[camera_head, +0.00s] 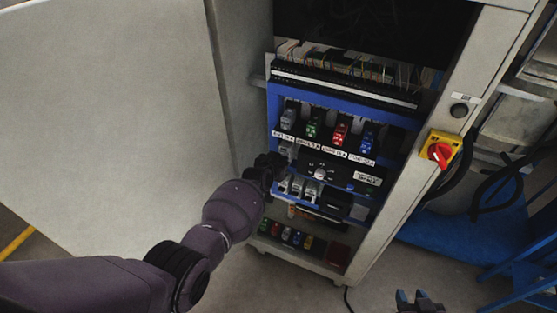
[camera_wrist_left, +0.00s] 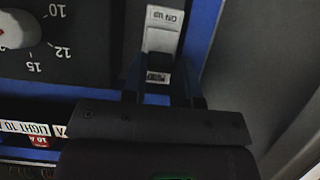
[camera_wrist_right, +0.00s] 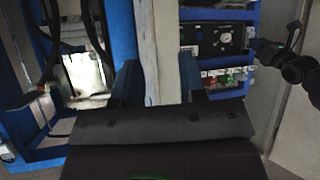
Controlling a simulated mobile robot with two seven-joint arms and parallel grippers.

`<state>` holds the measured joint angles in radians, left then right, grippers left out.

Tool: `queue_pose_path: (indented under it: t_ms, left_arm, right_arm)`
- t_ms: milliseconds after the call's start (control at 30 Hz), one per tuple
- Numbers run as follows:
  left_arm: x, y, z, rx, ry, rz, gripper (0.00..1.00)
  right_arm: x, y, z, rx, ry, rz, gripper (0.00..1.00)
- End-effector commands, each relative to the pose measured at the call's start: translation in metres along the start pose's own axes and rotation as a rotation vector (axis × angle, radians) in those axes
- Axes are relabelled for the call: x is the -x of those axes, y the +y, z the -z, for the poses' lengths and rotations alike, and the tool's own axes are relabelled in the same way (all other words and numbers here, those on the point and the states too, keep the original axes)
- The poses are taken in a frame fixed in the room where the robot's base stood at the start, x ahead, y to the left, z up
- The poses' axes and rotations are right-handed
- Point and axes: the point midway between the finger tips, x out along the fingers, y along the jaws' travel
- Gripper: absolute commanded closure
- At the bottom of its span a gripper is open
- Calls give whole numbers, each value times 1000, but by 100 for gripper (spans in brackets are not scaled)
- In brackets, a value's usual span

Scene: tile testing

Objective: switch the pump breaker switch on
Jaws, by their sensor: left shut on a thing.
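The pump breaker switch (camera_wrist_left: 162,40) is a light grey block at the edge of the blue panel in the left wrist view. It has an "ON UP" label, and a smaller label, partly hidden, lies between my fingers. In the head view the breaker (camera_head: 287,150) sits at the left edge of the panel, just above my left gripper (camera_head: 272,165). My left gripper (camera_wrist_left: 163,85) is shut on the breaker's lower part, which the fingers partly hide. My right gripper (camera_head: 420,301) is at the bottom edge of the head view, away from the cabinet. Its fingers (camera_wrist_right: 158,82) are apart and empty.
A black dial panel (camera_head: 330,172) is right of the breaker, with coloured breakers (camera_head: 340,133) above it. The open cabinet door (camera_head: 110,110) stands at left. A red-yellow rotary switch (camera_head: 440,152) is on the right frame. Blue metalwork (camera_head: 480,240) stands further right.

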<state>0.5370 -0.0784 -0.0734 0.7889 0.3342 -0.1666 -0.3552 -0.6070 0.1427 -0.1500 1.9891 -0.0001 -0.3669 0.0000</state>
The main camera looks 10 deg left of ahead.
Motion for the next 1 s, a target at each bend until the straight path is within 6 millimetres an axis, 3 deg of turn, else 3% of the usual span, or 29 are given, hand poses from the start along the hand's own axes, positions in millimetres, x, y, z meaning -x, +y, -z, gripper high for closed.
queue_pose_path:
  t_ms: [433, 467, 600, 1000]
  left_arm:
    - [0, 0, -1, 0, -11, -1, 96]
    - [0, 0, -1, 0, -11, -1, 71]
    - [0, 0, 0, 0, -10, -1, 50]
    - [4, 0, 1, 0, -8, 0, 47]
  right_arm:
    - [-3, 0, 11, 3, 19, 2, 62]
    - [-3, 0, 11, 3, 18, 2, 62]
    - [-2, 0, 9, 3, 14, 2, 62]
    - [3, 1, 1, 0, -6, -1, 62]
